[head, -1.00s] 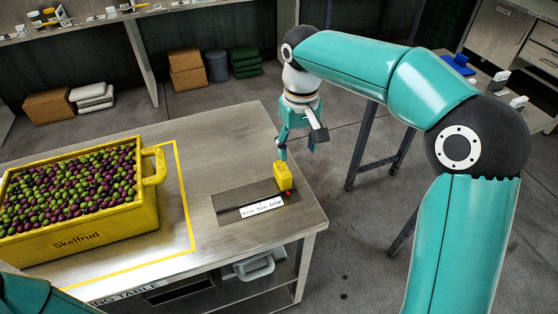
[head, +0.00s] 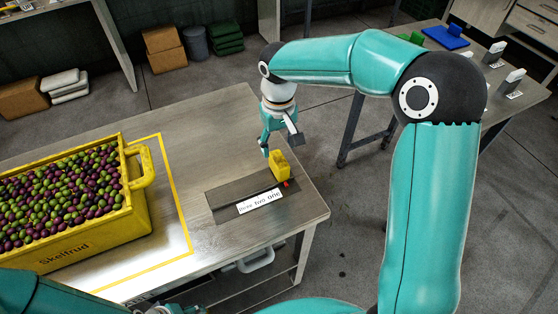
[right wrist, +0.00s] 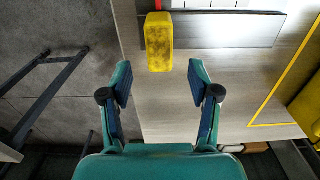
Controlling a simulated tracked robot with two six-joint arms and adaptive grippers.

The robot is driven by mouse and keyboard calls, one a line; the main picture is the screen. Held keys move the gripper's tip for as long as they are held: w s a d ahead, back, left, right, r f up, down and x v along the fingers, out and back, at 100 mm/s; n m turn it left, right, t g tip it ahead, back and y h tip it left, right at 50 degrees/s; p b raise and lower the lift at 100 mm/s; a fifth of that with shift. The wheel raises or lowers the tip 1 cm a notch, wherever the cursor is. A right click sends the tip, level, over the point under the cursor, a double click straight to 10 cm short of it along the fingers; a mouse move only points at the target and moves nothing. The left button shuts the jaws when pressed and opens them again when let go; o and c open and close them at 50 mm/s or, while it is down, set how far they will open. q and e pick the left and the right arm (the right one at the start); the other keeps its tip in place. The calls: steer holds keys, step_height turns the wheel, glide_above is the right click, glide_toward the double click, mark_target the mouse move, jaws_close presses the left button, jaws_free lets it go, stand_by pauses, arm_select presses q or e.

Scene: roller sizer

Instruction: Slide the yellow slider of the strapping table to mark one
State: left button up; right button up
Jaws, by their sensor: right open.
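The yellow slider (head: 281,166) stands upright at the right end of the dark track plate (head: 226,198) on the strapping table. A white label (head: 260,202) reading "two" and "one" lies along the plate's front, with "one" at the right, near a small red pointer (head: 286,184) by the slider's foot. My right gripper (head: 271,149) is open and empty just behind the slider. In the right wrist view the slider (right wrist: 159,42) sits ahead of and between the two spread fingers (right wrist: 160,82), apart from them. Part of my left arm shows at bottom left; its gripper does not.
A yellow crate of olives (head: 140,215) stands on the table's left, inside a yellow outline (head: 180,205). The metal tabletop (head: 210,135) behind the plate is clear. Another table (head: 480,75) with a blue item (head: 446,37) stands at the back right.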

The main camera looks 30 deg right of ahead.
mark_target(279, 159)
step_height(279, 159, down, 8)
steer(key=shift+r, duration=0.1)
stand_by(0.4)
jaws_close()
